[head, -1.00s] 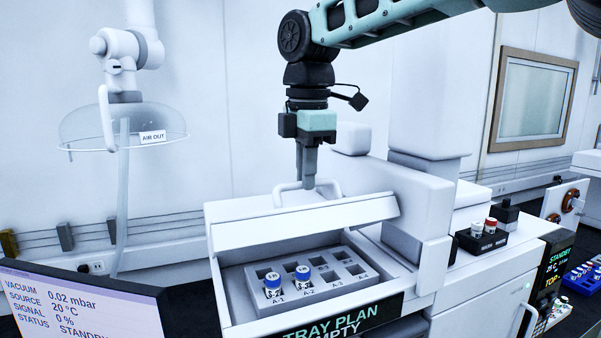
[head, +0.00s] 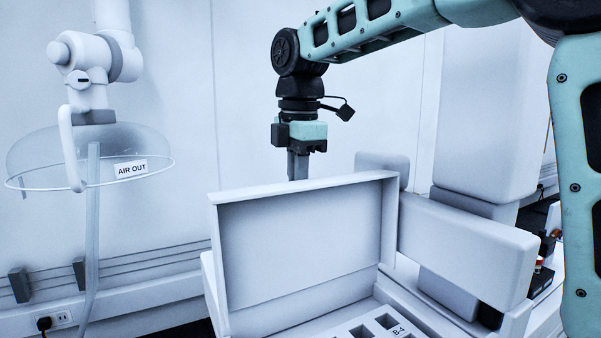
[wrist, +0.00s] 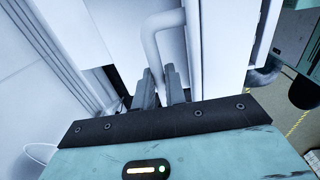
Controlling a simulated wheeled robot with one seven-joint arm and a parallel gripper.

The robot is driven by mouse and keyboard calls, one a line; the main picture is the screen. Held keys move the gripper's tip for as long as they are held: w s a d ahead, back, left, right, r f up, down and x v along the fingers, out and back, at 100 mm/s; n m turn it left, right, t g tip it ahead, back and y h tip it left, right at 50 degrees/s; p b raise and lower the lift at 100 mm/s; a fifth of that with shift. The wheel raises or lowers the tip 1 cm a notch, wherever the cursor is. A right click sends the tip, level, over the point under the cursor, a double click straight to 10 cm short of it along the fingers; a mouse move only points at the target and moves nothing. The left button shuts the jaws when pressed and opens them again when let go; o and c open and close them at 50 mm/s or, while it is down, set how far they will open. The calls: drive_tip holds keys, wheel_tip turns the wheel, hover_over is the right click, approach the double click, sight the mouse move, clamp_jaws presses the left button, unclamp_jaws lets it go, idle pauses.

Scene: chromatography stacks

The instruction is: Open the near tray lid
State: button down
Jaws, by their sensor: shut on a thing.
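The near tray lid (head: 300,240) stands raised, close to upright, with its inner face toward the head camera. The tray box (head: 255,322) is open beneath it, and part of the grey well rack (head: 345,333) shows at the bottom edge, with a B-4 label. My gripper (wrist: 163,82) is shut on the lid's white bar handle (wrist: 153,45) in the wrist view. In the head view my gripper (head: 298,165) is behind the lid's top edge, which hides the fingertips and handle.
A clear dome (head: 90,155) marked AIR OUT hangs from a white arm on the left. A white block-shaped housing (head: 465,245) stands close to the lid's right side.

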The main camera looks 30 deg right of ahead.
drive_tip(key=shift+w+d+f+p, duration=0.1)
drive_tip(key=shift+w+f+p, duration=0.25)
drive_tip(key=shift+w, duration=0.7)
drive_tip(key=shift+w+f+p, duration=0.1)
drive_tip(key=shift+w+f, duration=0.45)
drive_tip(key=shift+w, duration=0.6)
drive_tip(key=c, duration=1.7)
unclamp_jaws()
drive_tip(key=shift+o, duration=1.2)
drive_tip(key=shift+w+f, duration=0.25)
drive_tip(key=shift+w, duration=0.25)
drive_tip(key=shift+s+r, duration=0.1)
drive_tip(key=shift+r, duration=0.05)
wheel_tip(320, 180, up, 17)
drive_tip(key=s+b, duration=0.1)
drive_tip(key=shift+s, duration=0.15)
